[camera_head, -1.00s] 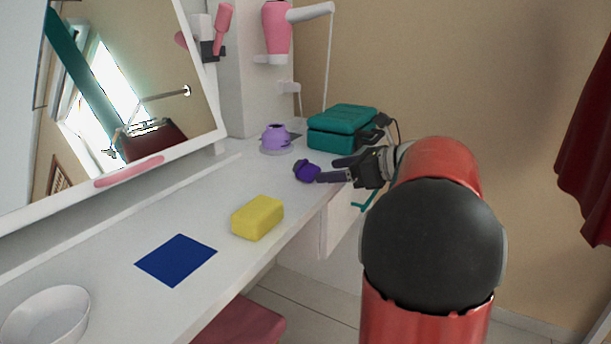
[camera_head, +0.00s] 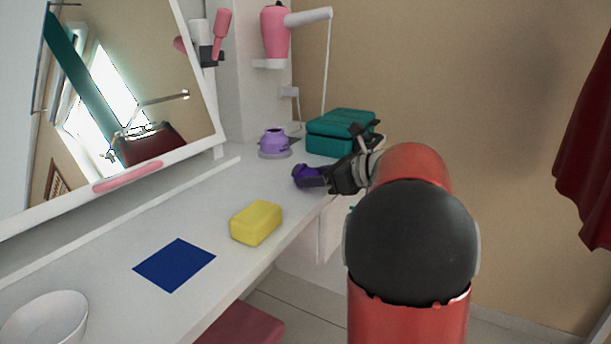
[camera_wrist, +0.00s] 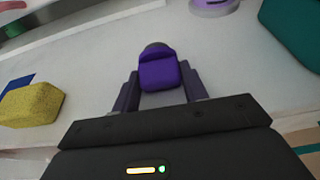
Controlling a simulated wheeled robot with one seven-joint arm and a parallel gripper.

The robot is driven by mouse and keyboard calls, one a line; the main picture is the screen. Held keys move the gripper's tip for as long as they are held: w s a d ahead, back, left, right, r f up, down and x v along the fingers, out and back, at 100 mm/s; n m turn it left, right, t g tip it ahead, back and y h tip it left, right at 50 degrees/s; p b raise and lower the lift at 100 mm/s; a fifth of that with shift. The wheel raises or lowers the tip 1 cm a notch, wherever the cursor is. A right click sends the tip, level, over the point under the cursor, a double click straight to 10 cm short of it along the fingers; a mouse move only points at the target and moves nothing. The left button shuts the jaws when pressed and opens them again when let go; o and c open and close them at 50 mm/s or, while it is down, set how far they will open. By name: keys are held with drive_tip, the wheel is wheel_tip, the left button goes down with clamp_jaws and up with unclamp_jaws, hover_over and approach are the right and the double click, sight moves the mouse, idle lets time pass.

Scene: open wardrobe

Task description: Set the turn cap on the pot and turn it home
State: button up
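The purple turn cap (camera_head: 306,176) lies on the white tabletop near its front edge. It also shows in the wrist view (camera_wrist: 158,70), just beyond and partly between my fingertips. The lilac pot (camera_head: 273,141) stands farther back on a grey round base. In the wrist view only the pot's lower part (camera_wrist: 213,6) shows at the top edge. My gripper (camera_head: 318,180) is low over the table at the cap; in the wrist view its two fingers (camera_wrist: 160,92) are apart with a gap on either side of the cap. Whether either finger touches the cap is unclear.
A teal case (camera_head: 340,132) stands right of the pot, close behind my gripper. A yellow sponge-like block (camera_head: 256,222), a blue square (camera_head: 175,264) and a white bowl (camera_head: 45,322) lie toward the front left. The tabletop (camera_head: 210,205) between is clear.

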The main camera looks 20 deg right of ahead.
drive_tip(key=c, duration=0.4)
wheel_tip(320, 180, up, 7)
drive_tip(key=p, duration=0.7)
